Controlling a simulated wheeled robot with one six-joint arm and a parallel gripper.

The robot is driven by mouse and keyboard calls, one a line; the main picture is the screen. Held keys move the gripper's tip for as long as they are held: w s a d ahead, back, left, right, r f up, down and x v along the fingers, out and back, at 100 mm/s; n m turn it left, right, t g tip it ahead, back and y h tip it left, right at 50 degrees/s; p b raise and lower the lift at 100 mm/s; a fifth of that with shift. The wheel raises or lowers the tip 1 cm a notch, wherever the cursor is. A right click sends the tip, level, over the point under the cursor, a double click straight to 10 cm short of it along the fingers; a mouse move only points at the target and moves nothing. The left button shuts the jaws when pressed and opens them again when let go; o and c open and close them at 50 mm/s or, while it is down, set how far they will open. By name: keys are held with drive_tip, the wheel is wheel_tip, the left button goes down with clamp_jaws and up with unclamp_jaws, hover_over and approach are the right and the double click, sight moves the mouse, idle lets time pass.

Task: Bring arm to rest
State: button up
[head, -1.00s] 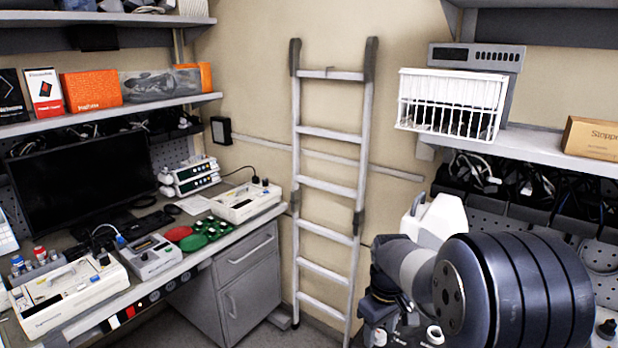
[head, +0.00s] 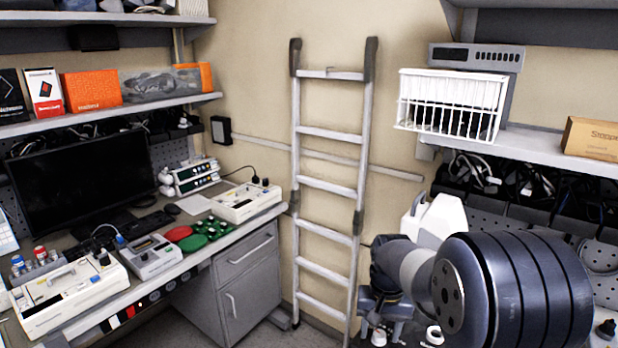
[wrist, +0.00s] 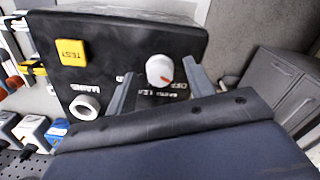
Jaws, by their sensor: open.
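My arm fills the lower right of the head view, with its big dark joint nearest the camera. My gripper (wrist: 160,76) is in the wrist view, its two grey fingers apart. Between and beyond the fingers is a white knob (wrist: 159,70) with a red mark, on a black panel (wrist: 120,45). I cannot tell whether the fingers touch the panel. The panel also has a yellow TEST button (wrist: 71,52) and a white ring (wrist: 84,107). The fingertips are not clearly visible in the head view.
A ladder (head: 328,132) leans on the back wall. A white wire basket (head: 450,105) stands on the right shelf. Grey cabinets (wrist: 285,90) show at right in the wrist view.

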drive_tip(key=m, duration=0.5)
drive_tip(key=shift+m, duration=0.3)
idle(0.4)
